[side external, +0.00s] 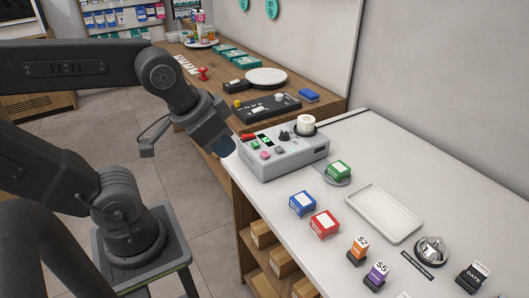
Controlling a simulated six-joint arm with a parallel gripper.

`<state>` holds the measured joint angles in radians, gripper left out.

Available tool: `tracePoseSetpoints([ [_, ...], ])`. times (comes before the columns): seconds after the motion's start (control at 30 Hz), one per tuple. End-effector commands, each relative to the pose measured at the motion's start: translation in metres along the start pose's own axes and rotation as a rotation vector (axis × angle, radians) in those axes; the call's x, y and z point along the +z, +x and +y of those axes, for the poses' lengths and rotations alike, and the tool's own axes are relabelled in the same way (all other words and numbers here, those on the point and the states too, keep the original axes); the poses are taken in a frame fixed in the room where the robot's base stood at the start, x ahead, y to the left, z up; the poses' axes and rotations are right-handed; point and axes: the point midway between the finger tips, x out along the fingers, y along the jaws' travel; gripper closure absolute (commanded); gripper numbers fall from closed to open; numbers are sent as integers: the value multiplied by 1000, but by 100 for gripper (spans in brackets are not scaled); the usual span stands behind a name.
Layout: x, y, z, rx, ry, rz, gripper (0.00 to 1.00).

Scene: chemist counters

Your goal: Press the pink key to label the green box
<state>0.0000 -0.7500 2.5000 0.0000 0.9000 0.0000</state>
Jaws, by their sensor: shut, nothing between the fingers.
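The grey label machine (308,155) stands on the white counter near its left end. Its front panel carries a small pink key (265,154), a green key and a dark knob. A white label roll (305,124) sits at the machine's back right. The green box (339,169) with a white top patch sits on a round grey pad at the machine's right side. My gripper (226,148) is shut and empty, pointing down just left of the machine, apart from the pink key as far as I can tell. The fingertips are small and dark here.
A blue box (302,203) and a red box (324,223) lie in front of the green box. A white tray (383,213), a bell (431,249) and several stamps (358,250) stand farther right. A wooden counter (222,72) with various items lies behind.

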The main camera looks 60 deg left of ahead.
Motion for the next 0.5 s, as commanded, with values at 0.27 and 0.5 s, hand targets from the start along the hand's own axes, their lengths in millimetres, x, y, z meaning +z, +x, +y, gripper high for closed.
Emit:
tracePoseSetpoints([
  [0.27, -2, 1, -2, -13, 10, 6, 100],
  [0.5, -38, 14, -42, -209, 209, 115, 100],
])
